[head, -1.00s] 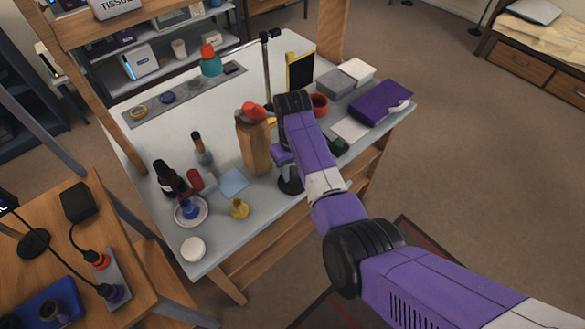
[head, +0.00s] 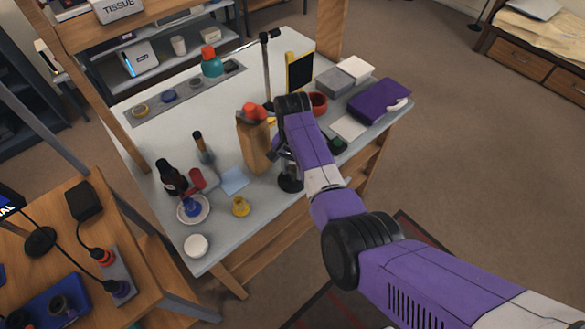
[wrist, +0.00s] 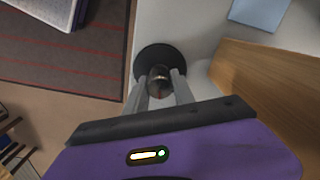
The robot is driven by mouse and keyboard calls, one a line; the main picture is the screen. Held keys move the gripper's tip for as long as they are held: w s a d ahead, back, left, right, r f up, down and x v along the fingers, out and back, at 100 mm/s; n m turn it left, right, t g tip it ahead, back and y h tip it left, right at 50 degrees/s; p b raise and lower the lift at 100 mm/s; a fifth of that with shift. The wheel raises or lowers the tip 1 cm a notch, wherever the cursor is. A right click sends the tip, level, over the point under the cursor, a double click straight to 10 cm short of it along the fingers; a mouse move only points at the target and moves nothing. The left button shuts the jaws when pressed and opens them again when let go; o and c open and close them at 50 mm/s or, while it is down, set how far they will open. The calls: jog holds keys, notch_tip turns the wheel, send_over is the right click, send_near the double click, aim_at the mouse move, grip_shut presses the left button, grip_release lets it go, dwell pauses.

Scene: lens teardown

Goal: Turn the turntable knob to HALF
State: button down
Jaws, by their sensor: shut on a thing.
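The turntable shows in the wrist view as a round black base (wrist: 147,58) with a small brownish metallic knob (wrist: 159,84) standing up at its middle. In the head view the black base (head: 290,185) is on the front edge of the grey worktable, below my gripper. My gripper (wrist: 160,77) has its two grey fingers on either side of the knob, shut on it. In the head view my purple arm hides most of the gripper and the knob. I cannot read any HALF mark or the knob's pointing direction.
A blue sheet (head: 234,181), a yellow item (head: 240,206) and a white saucer (head: 206,212) lie left. A purple case (head: 380,101) and grey box (head: 334,81) are at the right.

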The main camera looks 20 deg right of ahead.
aim_at(293, 168)
jog(key=shift+m, duration=0.8)
jog(key=c, duration=1.1)
grip_release()
jog(key=shift+o, duration=0.2)
notch_tip(293, 168, up, 8)
jog(key=shift+f, duration=0.1)
